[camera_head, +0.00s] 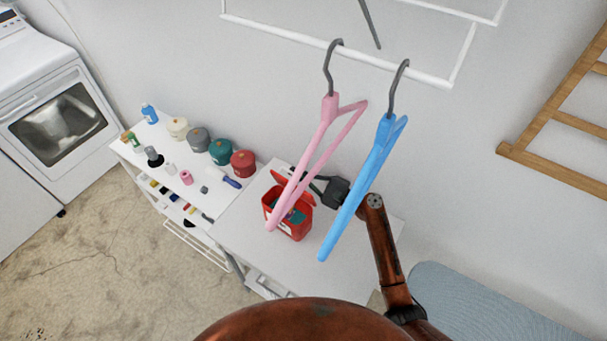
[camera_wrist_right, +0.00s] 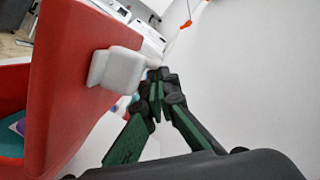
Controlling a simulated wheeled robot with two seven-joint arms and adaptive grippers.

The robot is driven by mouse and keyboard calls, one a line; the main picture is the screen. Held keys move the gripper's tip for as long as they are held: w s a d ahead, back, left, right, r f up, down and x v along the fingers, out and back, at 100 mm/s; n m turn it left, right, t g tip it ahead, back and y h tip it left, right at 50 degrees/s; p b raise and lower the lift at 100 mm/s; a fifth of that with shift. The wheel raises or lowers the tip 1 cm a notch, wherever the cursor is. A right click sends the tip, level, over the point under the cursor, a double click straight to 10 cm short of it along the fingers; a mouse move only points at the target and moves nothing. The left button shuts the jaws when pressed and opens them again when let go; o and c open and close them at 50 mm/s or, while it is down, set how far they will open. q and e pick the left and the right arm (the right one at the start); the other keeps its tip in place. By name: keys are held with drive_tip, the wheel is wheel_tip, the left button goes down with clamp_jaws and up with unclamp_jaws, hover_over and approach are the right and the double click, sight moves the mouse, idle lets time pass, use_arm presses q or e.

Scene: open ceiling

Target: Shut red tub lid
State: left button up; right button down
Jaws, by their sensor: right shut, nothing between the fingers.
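The red tub (camera_head: 291,226) stands on the white table, with coloured contents showing inside it. Its red lid (camera_head: 296,186) is raised open at the tub's back edge, partly hidden by the pink hanger. My right gripper (camera_head: 312,180) is shut and empty, just behind the lid. In the right wrist view the lid (camera_wrist_right: 75,75) fills the left side, with a white latch tab on it (camera_wrist_right: 115,68). The fingers of the right gripper (camera_wrist_right: 155,90) are close beside the tab; I cannot tell whether they touch it. My left gripper is not in view.
A pink hanger (camera_head: 318,140) and a blue hanger (camera_head: 375,165) hang from a white rack (camera_head: 400,66) in front of the tub. A white shelf (camera_head: 150,180) with several pots stands left. The white table (camera_head: 330,270) is clear in front of the tub.

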sight(309, 201)
drive_tip(key=s+n, duration=0.1)
drive_tip(key=n, duration=0.1)
drive_tip(key=a+r+n+g, duration=0.1)
drive_tip(key=n, duration=0.1)
drive_tip(key=shift+s+a, duration=0.15)
drive_tip(key=shift+s, duration=0.2)
drive_tip(key=s+a+n, duration=0.1)
drive_tip(key=n, duration=0.1)
drive_tip(key=s+a+n+g+h, duration=0.1)
drive_tip(key=n, duration=0.1)
drive_tip(key=shift+s+n, duration=0.1)
drive_tip(key=shift+n, duration=0.3)
drive_tip(key=n, duration=0.1)
drive_tip(key=s+a+n, duration=0.1)
drive_tip(key=n+h, duration=0.1)
drive_tip(key=shift+s+a+f, duration=0.15)
drive_tip(key=shift+s+f, duration=0.1)
drive_tip(key=shift+s+a+f+n+h+p, duration=0.25)
drive_tip(key=shift+s+f+n, duration=0.05)
drive_tip(key=shift+n, duration=0.35)
drive_tip(key=shift+s+a+f+n+h+p, duration=0.2)
drive_tip(key=shift+s+a+f+n+h, duration=0.05)
drive_tip(key=shift+n, duration=0.4)
drive_tip(key=b+v, duration=0.1)
drive_tip(key=v, duration=0.9)
drive_tip(key=shift+f, duration=0.15)
